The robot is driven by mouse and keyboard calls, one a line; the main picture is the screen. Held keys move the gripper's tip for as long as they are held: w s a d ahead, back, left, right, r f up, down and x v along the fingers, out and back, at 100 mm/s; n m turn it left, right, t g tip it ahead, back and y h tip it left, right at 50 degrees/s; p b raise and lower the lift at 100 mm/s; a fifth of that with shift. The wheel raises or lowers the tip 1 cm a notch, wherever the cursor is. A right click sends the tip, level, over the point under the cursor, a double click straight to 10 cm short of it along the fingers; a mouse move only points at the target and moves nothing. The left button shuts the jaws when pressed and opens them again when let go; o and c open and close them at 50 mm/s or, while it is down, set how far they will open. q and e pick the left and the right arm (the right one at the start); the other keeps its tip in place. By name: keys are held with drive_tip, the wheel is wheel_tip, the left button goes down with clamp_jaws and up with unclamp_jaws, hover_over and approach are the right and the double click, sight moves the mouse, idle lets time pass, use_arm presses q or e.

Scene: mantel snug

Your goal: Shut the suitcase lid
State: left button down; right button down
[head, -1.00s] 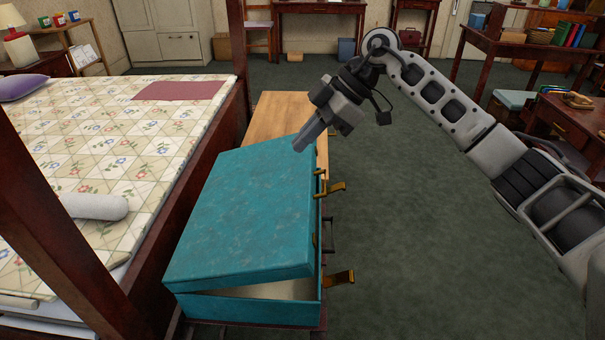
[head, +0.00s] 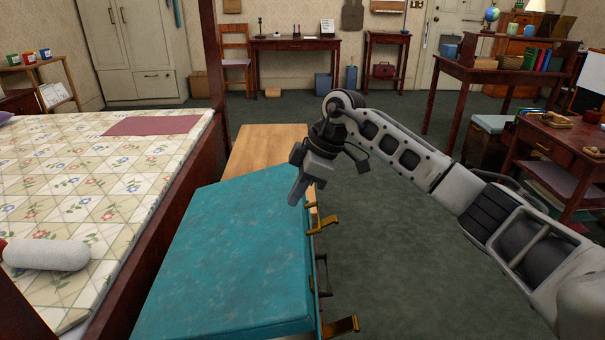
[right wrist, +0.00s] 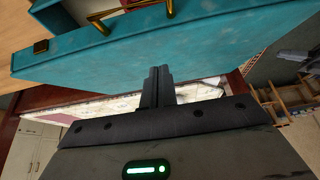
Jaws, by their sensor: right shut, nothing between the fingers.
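The teal suitcase (head: 230,260) lies beside the bed in the head view, with its near end cut off by the lower picture edge. Its lid covers most of the top; whether a gap remains at the near end is out of view. Brass latches (head: 321,221) stick out on its right side. My right gripper (head: 293,203) is shut and empty, pointing down at the lid's far right corner. The right wrist view shows the closed fingers (right wrist: 156,72) in front of the teal side (right wrist: 220,55). I cannot tell if they touch. My left gripper is out of view.
The suitcase rests on a wooden bench (head: 265,145), whose bare far end shows. The bed (head: 90,190) with a dark wood frame is close on the left. Green carpet (head: 400,240) is open on the right, up to a red-brown desk (head: 570,145).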

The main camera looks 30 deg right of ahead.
drive_tip(key=shift+s+d+f, duration=0.1)
drive_tip(key=shift+d+f, duration=0.1)
drive_tip(key=shift+f, duration=0.35)
drive_tip(key=shift+s+d+f, duration=0.1)
drive_tip(key=shift+d+f, duration=0.1)
drive_tip(key=shift+f, duration=0.3)
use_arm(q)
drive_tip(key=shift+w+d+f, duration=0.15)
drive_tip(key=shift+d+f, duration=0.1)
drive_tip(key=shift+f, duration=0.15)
